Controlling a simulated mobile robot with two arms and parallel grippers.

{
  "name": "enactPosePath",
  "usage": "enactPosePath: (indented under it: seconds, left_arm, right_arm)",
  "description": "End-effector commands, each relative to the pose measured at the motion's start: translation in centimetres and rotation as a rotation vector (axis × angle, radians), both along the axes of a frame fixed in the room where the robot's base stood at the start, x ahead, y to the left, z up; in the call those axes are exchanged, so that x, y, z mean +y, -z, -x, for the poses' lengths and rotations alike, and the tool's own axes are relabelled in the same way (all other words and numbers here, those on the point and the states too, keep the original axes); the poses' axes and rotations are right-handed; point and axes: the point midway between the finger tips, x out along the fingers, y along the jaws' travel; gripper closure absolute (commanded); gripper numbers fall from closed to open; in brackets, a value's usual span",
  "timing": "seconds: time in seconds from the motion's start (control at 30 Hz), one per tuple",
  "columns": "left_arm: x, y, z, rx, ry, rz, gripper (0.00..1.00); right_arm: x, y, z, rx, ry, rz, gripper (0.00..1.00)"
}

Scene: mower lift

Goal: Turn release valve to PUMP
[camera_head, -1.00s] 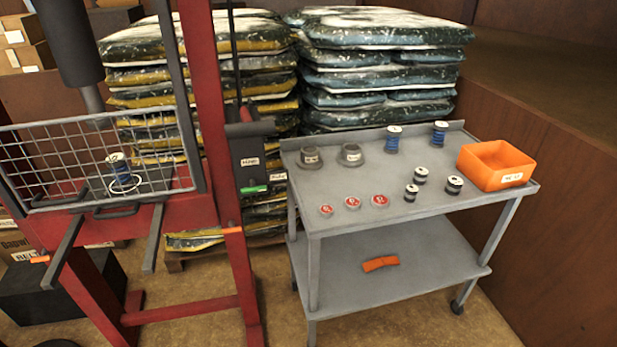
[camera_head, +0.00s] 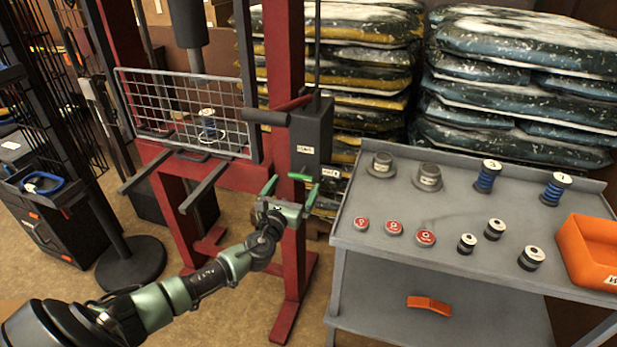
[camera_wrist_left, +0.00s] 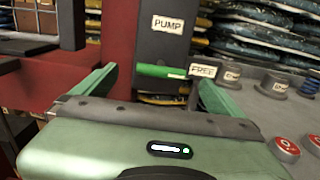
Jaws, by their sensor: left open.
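The release valve is a green lever (camera_head: 300,177) at the lower end of the dark pump box (camera_head: 312,130) on the red press frame. In the left wrist view the lever (camera_wrist_left: 160,71) lies about level, its right end at the FREE label (camera_wrist_left: 202,69). The PUMP label (camera_wrist_left: 167,24) is above it. My left gripper (camera_head: 290,192) is open just in front of the lever. In the wrist view its fingers (camera_wrist_left: 155,88) stand to the left and right of the lever, with nothing visibly held. Contact cannot be told. My right gripper is out of view.
A grey cart (camera_head: 445,270) stands at right with blue spools, dark rollers, red-topped discs and an orange bin (camera_head: 590,250). The press's wire guard (camera_head: 180,105) and forward bars are left of the lever. Stacked bags (camera_head: 530,80) stand behind.

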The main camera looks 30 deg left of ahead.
Motion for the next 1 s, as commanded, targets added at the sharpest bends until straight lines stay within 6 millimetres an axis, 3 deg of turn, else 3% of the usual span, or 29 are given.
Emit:
enactPosePath:
  seconds: [0.13,0.3,0.67,0.9,1.0]
  left_arm:
    - [0.6,0.0,-2.5,-0.002,-0.002,0.004,0.0]
    - [1.0,0.0,-4.4,-0.001,-0.001,0.004,0.0]
    - [1.2,0.1,-5.0,0.002,0.001,0.006,0.0]
    - [1.2,0.1,-5.0,0.002,0.0,0.006,0.59]
    - [1.2,0.1,-5.0,0.001,0.0,0.008,0.59]
  right_arm:
    - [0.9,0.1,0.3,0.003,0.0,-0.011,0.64]
    - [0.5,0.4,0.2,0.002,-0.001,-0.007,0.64]
    - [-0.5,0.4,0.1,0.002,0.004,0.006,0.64]
    - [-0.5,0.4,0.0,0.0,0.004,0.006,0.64]
    - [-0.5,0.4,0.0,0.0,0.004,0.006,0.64]
